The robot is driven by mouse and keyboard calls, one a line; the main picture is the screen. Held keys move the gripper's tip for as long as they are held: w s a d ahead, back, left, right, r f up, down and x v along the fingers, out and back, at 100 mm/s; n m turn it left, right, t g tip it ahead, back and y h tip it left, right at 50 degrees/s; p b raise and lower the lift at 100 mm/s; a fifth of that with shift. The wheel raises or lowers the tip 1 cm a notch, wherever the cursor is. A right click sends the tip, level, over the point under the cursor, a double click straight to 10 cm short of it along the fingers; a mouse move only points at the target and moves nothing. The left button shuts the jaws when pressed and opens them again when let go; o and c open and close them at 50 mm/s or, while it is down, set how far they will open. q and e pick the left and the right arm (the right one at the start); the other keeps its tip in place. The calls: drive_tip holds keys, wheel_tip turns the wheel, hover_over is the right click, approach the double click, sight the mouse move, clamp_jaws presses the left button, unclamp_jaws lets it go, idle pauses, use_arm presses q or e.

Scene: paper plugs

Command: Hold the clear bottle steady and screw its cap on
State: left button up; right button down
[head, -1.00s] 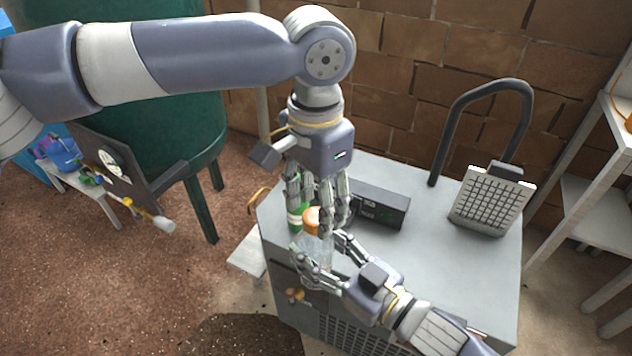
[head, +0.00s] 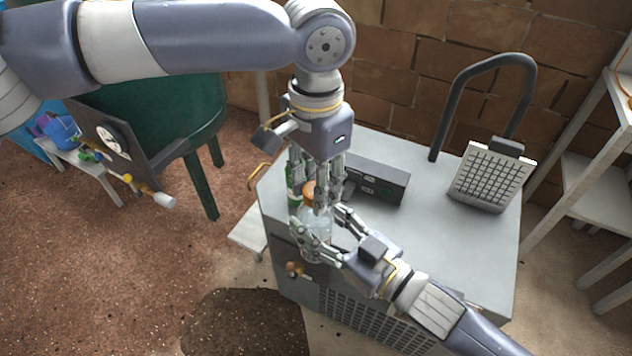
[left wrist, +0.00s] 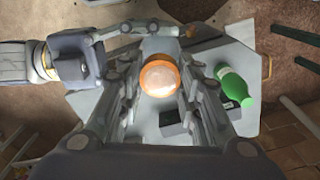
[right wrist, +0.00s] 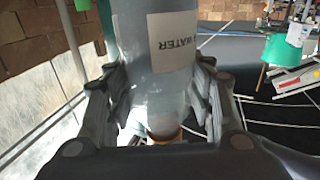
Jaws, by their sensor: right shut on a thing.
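The clear bottle (head: 316,240) stands roughly upright at the table's front left. It fills the middle of the right wrist view (right wrist: 165,50), with a white WATER label. My right gripper (head: 322,232) is shut around its body from the right. The orange cap (head: 309,190) is at the bottle's top. The left wrist view shows the cap (left wrist: 159,75) from above, with a pale round top. My left gripper (head: 320,203) points down over it, fingers on both sides; they look open, with slight gaps. Whether the cap sits on the threads is hidden.
A green bottle (head: 294,188) stands close behind the clear one. A black box (head: 377,181) lies behind the grippers. The grey tabletop (head: 430,240) is clear at the front right.

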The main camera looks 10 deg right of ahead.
use_arm(q)
drive_tip(key=o, duration=0.5)
wheel_tip(320, 180, up, 12)
idle(0.4)
idle(0.5)
